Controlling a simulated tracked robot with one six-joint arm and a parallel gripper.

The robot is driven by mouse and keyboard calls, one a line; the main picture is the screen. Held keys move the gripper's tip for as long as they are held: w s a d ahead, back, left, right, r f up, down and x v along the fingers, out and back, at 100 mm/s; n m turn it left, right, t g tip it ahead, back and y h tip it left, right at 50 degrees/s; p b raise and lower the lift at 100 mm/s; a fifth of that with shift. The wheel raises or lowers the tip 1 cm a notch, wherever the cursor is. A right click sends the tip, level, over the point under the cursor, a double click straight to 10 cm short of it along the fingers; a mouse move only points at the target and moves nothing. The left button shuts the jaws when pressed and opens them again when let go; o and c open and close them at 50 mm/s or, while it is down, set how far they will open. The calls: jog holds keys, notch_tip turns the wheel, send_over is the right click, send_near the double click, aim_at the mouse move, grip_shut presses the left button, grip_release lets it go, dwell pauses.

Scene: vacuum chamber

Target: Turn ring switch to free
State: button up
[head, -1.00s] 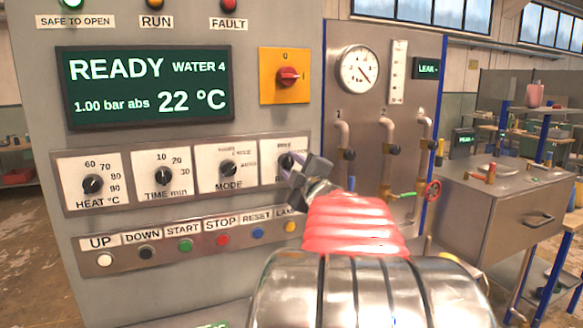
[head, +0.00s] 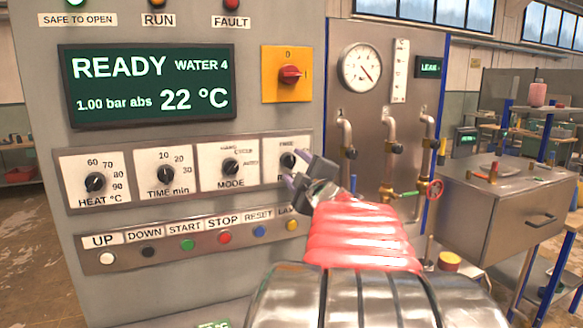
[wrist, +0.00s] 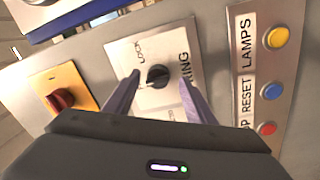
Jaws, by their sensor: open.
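The ring switch is a round black knob on a white plate, at the right end of the dial row in the head view (head: 288,160). In the wrist view the knob (wrist: 157,76) sits near the middle, with LOCK at its upper left and RING to its right. The word above it in the head view looks like FREE. My gripper (head: 295,168) is open, just right of and below the knob in the head view. In the wrist view its two purple fingers lie either side of the knob. I cannot tell whether they reach around it. The pointer direction is unclear.
An orange plate with a red rotary switch (head: 290,75) is above. The MODE dial (head: 230,167) is left of the ring switch. Coloured push buttons run below, with the yellow LAMPS button (wrist: 277,38) closest. Pipes and valves (head: 388,150) stand to the right.

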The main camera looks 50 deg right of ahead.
jog(key=v, duration=1.2)
jog(key=w+a+f+m+g+y, duration=0.2)
jog(key=w+a+f+m, duration=0.6)
jog(key=w+a, duration=0.6)
jog(key=s+a+f+g+y, duration=0.2)
jog(key=s+a+f, duration=0.3)
jog(key=a, duration=0.4)
jog(key=s+a+f+n+g+y, duration=0.1)
jog(key=s+a+f+g+y, duration=0.2)
jog(key=a, duration=0.6)
jog(key=s+a+f+g+y, duration=0.3)
jog(key=s+a+f, duration=0.4)
jog(key=a, duration=0.3)
jog(key=shift+s+f+n, duration=0.3)
jog(key=shift+s, duration=0.2)
jog(key=shift+a, duration=0.15)
